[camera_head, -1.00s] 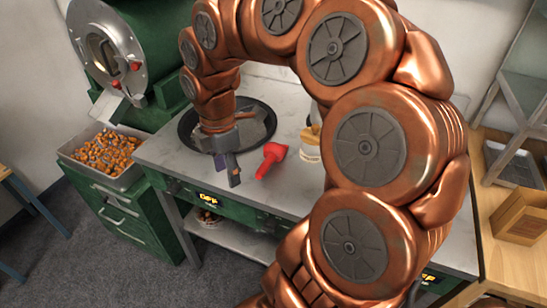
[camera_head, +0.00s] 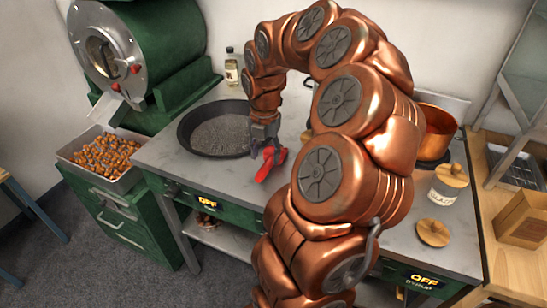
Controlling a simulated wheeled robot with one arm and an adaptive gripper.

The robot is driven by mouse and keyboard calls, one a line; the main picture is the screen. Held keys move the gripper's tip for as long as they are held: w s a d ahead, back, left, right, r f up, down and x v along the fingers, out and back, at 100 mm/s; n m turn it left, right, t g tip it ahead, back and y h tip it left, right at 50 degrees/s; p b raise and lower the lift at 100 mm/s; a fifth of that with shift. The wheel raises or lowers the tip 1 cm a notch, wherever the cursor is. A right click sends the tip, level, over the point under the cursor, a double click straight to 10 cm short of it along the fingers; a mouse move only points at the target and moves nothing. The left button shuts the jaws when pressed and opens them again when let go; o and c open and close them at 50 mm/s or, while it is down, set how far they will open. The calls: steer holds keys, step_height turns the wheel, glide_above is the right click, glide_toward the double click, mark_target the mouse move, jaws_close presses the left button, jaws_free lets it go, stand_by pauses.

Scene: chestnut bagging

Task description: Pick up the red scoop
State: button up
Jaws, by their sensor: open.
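The red scoop (camera_head: 265,172) lies on the grey worktop, just right of the dark pan. My gripper (camera_head: 262,150) points down at the scoop's upper end, with its fingers close to it. My gripper is open. The fingers partly cover the scoop, and I cannot tell whether they touch it.
A wide dark pan (camera_head: 190,128) stands left of my gripper. Behind it is an oil bottle (camera_head: 232,70). A tray of chestnuts (camera_head: 72,164) sits under the green roaster (camera_head: 172,75). On the right are a copper pot (camera_head: 436,135), a lidded jar (camera_head: 448,190) and a round wooden lid (camera_head: 433,232).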

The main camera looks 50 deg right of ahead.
mark_target(268, 162)
steer(key=shift+s+d+f+p, duration=0.15)
steer(key=shift+f+p, duration=0.15)
steer(key=shift+f, duration=0.95)
steer(key=shift+s+d+f+p, duration=0.1)
steer(key=shift+f+p, duration=0.15)
steer(key=shift+f, duration=0.95)
steer(key=shift+c, duration=0.2)
jaws_close()
